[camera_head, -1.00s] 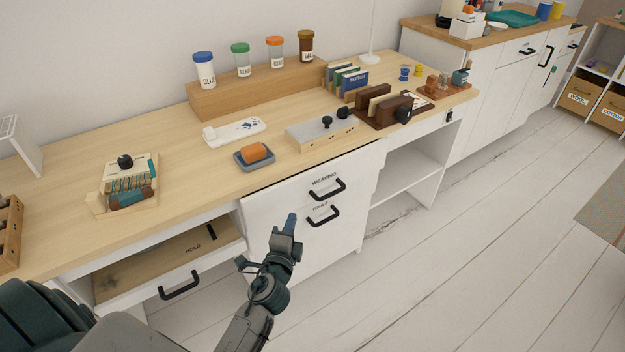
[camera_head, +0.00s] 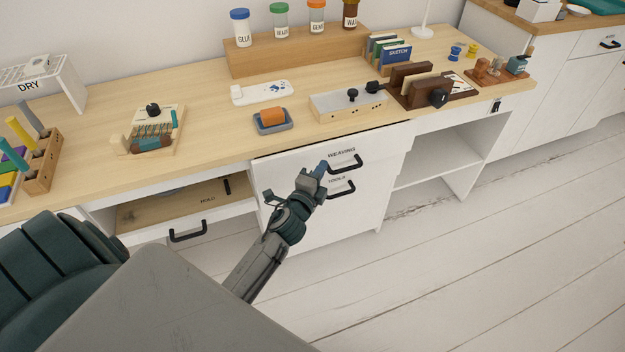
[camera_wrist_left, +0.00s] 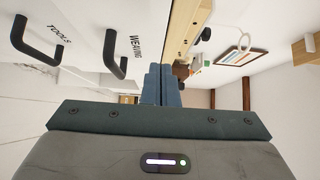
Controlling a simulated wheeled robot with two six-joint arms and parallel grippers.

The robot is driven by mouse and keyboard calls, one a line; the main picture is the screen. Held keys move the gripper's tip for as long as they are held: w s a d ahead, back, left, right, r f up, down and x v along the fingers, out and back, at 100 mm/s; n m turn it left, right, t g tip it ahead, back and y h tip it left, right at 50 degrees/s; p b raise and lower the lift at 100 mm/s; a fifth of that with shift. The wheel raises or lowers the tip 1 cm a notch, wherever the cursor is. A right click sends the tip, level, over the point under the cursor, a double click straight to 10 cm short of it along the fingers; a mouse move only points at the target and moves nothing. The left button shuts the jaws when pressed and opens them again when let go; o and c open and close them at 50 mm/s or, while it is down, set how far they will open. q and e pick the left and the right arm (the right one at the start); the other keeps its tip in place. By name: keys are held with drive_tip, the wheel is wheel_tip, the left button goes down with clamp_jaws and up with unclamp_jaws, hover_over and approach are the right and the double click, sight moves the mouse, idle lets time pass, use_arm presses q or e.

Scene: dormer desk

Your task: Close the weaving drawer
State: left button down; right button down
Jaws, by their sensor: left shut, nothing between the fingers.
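The weaving drawer (camera_head: 290,172) is a white front just under the desk top, labelled WEAVING, with a black handle (camera_head: 347,165). It stands slightly out from under the desk top. My left gripper (camera_head: 320,168) is shut and empty, its blue-grey fingertips close to the left of that handle; whether they touch the front I cannot tell. In the left wrist view the shut fingers (camera_wrist_left: 161,86) point along the drawer's top edge, with the weaving handle (camera_wrist_left: 113,55) to their left. My right gripper does not show.
Below is the tools drawer with its handle (camera_head: 343,190). At left the HOLD drawer (camera_head: 185,208) stands open. On the desk are a small loom (camera_head: 152,133), a sponge tray (camera_head: 272,122) and a block with knobs (camera_head: 345,105). The floor at right is clear.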

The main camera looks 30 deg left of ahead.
sight(314, 150)
use_arm(q)
drive_tip(key=w+a, duration=0.2)
drive_tip(key=w, duration=0.1)
drive_tip(key=shift+a, duration=0.25)
drive_tip(key=shift+w+a, duration=0.35)
drive_tip(key=shift+a, duration=0.05)
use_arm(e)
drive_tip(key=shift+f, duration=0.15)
use_arm(q)
drive_tip(key=shift+w+a, duration=0.7)
drive_tip(key=shift+a, duration=0.25)
drive_tip(key=shift+d+r, duration=0.1)
drive_tip(key=shift+r, duration=0.2)
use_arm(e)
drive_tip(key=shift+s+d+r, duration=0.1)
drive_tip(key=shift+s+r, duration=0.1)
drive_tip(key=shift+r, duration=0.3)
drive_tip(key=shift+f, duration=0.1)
